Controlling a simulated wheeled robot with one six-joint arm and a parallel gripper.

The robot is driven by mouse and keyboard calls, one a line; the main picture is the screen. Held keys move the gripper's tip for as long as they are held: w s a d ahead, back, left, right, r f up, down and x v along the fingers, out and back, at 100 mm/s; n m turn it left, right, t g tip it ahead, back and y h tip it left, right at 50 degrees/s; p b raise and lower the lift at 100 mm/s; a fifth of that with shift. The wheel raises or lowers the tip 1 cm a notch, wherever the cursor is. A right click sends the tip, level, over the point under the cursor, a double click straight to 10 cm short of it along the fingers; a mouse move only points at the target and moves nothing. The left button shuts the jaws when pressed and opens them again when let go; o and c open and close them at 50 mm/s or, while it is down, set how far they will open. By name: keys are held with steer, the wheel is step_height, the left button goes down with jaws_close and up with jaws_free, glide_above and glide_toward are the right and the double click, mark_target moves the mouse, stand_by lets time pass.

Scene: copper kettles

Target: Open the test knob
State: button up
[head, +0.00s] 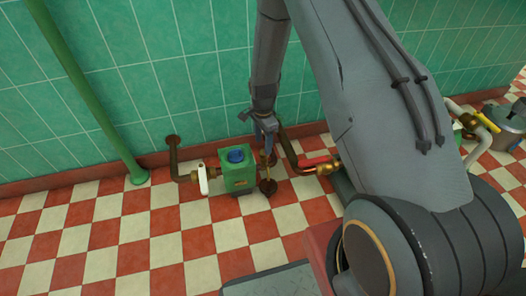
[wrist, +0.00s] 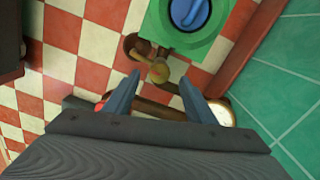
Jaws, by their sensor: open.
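A green box (head: 237,170) with a blue round cap (head: 236,155) stands by the wall; both show at the top of the wrist view, the box (wrist: 160,32) and the cap (wrist: 188,12). A small brass knob (head: 267,187) sits low at the box's right side and shows in the wrist view (wrist: 158,72). It looks like the test knob, though no label is legible. My gripper (wrist: 159,82) is open and empty, pointing down over the pipework. In the wrist view the knob appears between and just beyond the fingertips; contact cannot be told. In the head view my gripper (head: 268,145) is above the knob.
A white-handled valve (head: 203,179) is left of the box, and a red-handled valve (head: 320,163) is right on a brown pipe (head: 287,148). A green vertical pipe (head: 92,95) stands further left. The checkered floor (head: 110,240) in front is clear.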

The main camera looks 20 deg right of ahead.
mark_target(263, 152)
steer(key=shift+f+b, duration=0.6)
steer(key=shift+f, duration=1.75)
steer(key=c, duration=1)
